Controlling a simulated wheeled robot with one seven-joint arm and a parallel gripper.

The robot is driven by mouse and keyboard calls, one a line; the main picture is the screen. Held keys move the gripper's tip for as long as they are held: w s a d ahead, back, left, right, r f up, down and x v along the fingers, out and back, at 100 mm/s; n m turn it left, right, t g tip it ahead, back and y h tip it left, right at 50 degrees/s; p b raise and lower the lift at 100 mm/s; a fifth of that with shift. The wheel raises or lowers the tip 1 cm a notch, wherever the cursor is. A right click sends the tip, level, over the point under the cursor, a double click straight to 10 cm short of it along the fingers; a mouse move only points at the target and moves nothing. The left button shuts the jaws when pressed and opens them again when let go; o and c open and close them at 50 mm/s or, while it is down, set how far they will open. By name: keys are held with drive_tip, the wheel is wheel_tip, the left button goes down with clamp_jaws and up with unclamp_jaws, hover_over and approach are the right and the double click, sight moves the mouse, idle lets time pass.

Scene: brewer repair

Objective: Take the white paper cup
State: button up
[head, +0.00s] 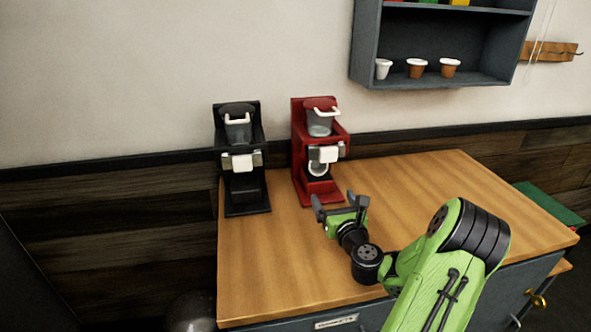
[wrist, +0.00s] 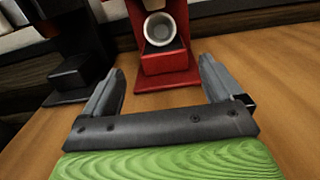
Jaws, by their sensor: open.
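A white cup (head: 318,170) is in the lower bay of the red brewer (head: 318,189). It also shows in the wrist view (wrist: 160,30), with its round mouth towards the camera; I cannot tell how far it is tilted. A smaller-looking white cup (head: 383,69) stands at the left on the wall shelf. My gripper (head: 338,201) is open and empty, low over the table in front of the red brewer. In the wrist view, the cup appears beyond and between the two fingers (wrist: 162,68), apart from them.
A black brewer (head: 245,192) stands left of the red one. Two brown cups (head: 416,69) (head: 449,68) share the shelf (head: 432,82). The wooden table (head: 450,190) is clear to the right. A green-topped thing (head: 550,203) is beyond its right edge.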

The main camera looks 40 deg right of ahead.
sight(317, 166)
drive_tip(key=p+x, duration=0.2)
drive_tip(key=x, duration=1.3)
drive_tip(key=shift+w+d, duration=0.15)
drive_tip(key=shift+w, duration=0.05)
drive_tip(key=shift+r, duration=0.1)
drive_tip(key=shift+c, duration=0.2)
drive_tip(key=c, duration=0.9)
